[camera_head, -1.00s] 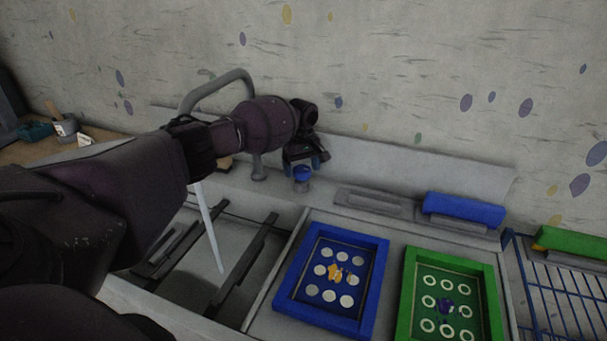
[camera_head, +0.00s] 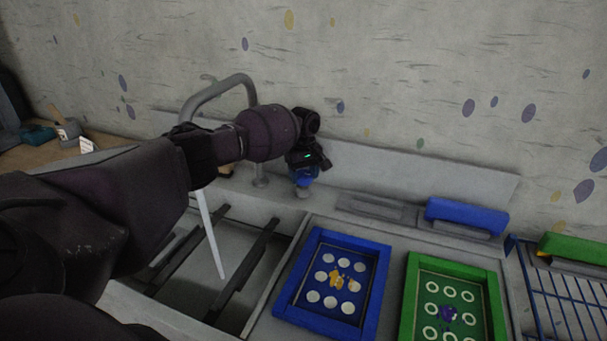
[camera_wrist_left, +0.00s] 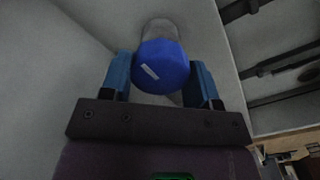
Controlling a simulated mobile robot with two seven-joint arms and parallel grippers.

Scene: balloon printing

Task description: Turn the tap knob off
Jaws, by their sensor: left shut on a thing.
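The blue round tap knob (camera_wrist_left: 162,68) sits on a short grey stem, and a white mark shows on its face. My left gripper (camera_wrist_left: 160,80) is shut on the knob, with one blue finger on each side of it. In the head view the left gripper (camera_head: 304,176) covers most of the knob, and the grey knob base (camera_head: 303,192) shows below. The grey curved tap (camera_head: 222,86) stands to the left, partly behind my left arm. A thin white stream (camera_head: 210,235) runs down into the sink (camera_head: 235,232). My right gripper is not in view.
A blue frame (camera_head: 291,290) and a green frame (camera_head: 406,310) lie on the counter to the right. A blue-handled squeegee (camera_head: 466,214) rests behind them. A blue wire rack (camera_head: 560,292) stands at far right. The wall rises close behind the knob.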

